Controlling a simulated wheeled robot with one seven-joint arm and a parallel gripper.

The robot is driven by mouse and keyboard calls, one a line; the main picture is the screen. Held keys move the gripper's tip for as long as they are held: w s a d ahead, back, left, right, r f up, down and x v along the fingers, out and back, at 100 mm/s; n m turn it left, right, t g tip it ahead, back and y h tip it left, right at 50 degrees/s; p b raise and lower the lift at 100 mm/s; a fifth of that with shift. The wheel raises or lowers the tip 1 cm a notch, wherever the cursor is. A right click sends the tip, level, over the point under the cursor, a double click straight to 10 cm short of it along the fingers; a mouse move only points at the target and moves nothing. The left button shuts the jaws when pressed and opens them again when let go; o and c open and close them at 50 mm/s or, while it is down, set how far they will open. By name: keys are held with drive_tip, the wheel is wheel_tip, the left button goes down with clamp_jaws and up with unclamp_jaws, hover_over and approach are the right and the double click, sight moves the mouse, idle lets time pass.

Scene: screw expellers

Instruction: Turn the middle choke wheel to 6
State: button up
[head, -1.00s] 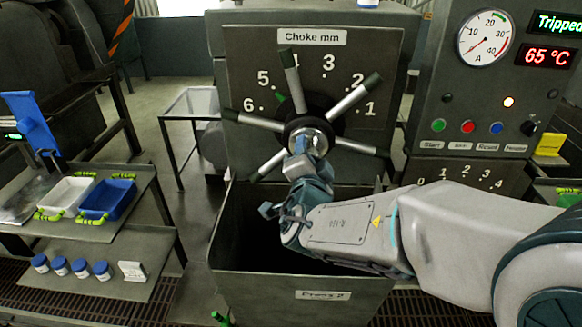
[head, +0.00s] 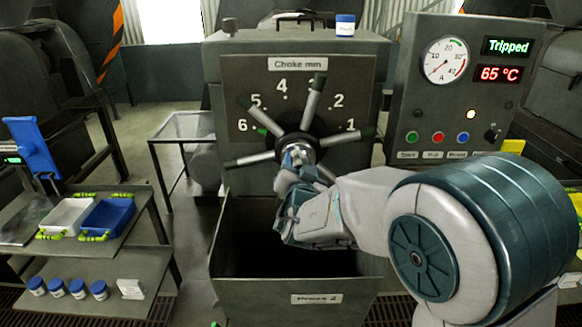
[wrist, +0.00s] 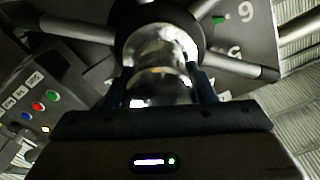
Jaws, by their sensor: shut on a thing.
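The choke wheel (head: 312,104) has a dark hub and several silver spokes with dark grips. It sits on a dial panel (head: 228,92) labelled "Choke mm" on the press marked "Press 2". Its small green pointer (head: 262,131) lies in line with the 6 (head: 243,126). In the wrist view the green pointer (wrist: 218,20) also sits beside the 6. My gripper (head: 297,160) is shut on the shiny metal hub knob (wrist: 160,85), with a finger on each side.
A control box (head: 400,115) reads "Tripped" and 65 °C to the right. The open bin (head: 235,285) stands below the wheel, with my arm over it. Shelves with trays (head: 108,216) stand left.

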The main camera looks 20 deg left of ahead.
idle(0.3)
drive_tip(key=o, duration=1.4)
drive_tip(key=shift+w, duration=0.1)
drive_tip(key=p+v, duration=0.1)
drive_tip(key=v, duration=1.3)
drive_tip(key=shift+a, duration=0.1)
drive_tip(key=shift+w, duration=0.1)
